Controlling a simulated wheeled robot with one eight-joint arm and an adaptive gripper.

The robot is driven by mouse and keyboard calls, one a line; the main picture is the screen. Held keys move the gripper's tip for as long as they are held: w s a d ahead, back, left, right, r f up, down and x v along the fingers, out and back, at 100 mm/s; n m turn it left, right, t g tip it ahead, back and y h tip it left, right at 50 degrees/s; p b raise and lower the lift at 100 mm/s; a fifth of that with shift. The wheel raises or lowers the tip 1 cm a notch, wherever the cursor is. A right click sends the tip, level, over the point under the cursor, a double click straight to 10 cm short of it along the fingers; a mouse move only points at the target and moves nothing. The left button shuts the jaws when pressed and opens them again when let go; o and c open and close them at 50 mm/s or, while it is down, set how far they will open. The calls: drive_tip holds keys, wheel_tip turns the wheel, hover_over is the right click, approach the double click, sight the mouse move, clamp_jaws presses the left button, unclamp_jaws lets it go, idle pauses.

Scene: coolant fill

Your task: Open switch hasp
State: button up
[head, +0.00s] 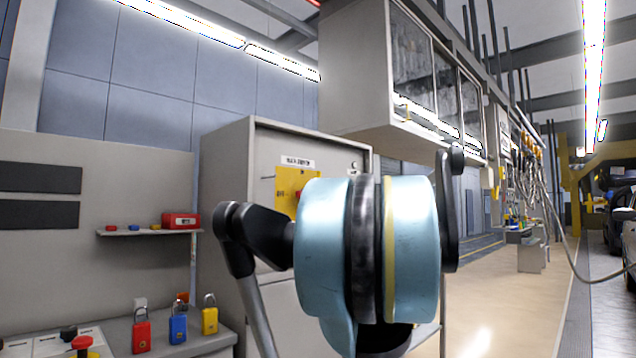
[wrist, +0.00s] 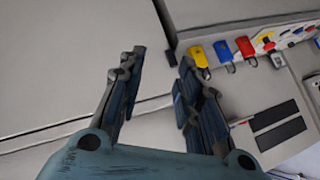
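A grey cabinet (head: 228,165) stands in the middle of the head view with a yellow plate (head: 284,188) on its front. A bit of a red switch (head: 298,193) shows at the plate's right. My arm covers the lower right of the plate, and I cannot make out the hasp. My gripper (wrist: 160,72) shows in the wrist view with its two dark fingers spread apart and nothing between them. Beyond the fingers is a plain light grey surface; the switch and hasp are not seen there.
Red (head: 141,331), blue (head: 178,325) and yellow (head: 210,316) padlocks stand on the counter left of the cabinet. A small shelf (head: 130,232) above holds a red box (head: 180,221). A glass-fronted cabinet (head: 365,60) hangs overhead.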

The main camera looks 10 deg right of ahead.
drive_tip(key=w+d+r+n+t+y, duration=0.1)
drive_tip(key=w+d+r+t, duration=0.15)
drive_tip(key=w+r, duration=0.45)
drive_tip(key=w+d+r+n+t+y, duration=0.15)
drive_tip(key=d+r, duration=0.25)
drive_tip(key=r, duration=0.6)
drive_tip(key=n+t+y, duration=0.3)
drive_tip(key=t, duration=0.1)
approach(319, 176)
drive_tip(key=shift+m, duration=0.25)
drive_tip(key=x, duration=1)
drive_tip(key=shift+w+d+r, duration=0.1)
drive_tip(key=shift+w+r, duration=0.05)
drive_tip(key=shift+w, duration=0.3)
clamp_jaws()
